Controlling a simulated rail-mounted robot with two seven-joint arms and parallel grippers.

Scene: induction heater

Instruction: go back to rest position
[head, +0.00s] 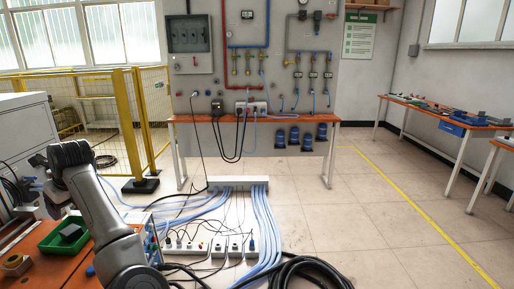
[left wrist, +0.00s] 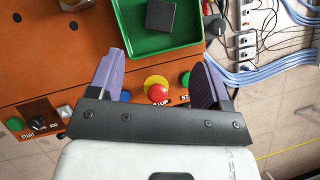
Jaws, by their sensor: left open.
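My left arm (head: 105,215) stands at the lower left of the head view, in front of the orange control table (head: 45,270). Its gripper fingers cannot be made out there. In the left wrist view my left gripper (left wrist: 160,72) has two purple fingers spread wide with nothing between them. The fingers are over the front edge of the control panel, on either side of a red button (left wrist: 158,93) on a yellow base. I cannot tell how high above it they are. My right arm and gripper are not in view.
A green tray (left wrist: 128,45) with a dark block (left wrist: 160,16) lies beyond the fingers. Green, blue and black controls line the panel. Power strips (head: 200,248), pale blue hoses and black cables cover the floor beside the table. The tiled floor at right is clear.

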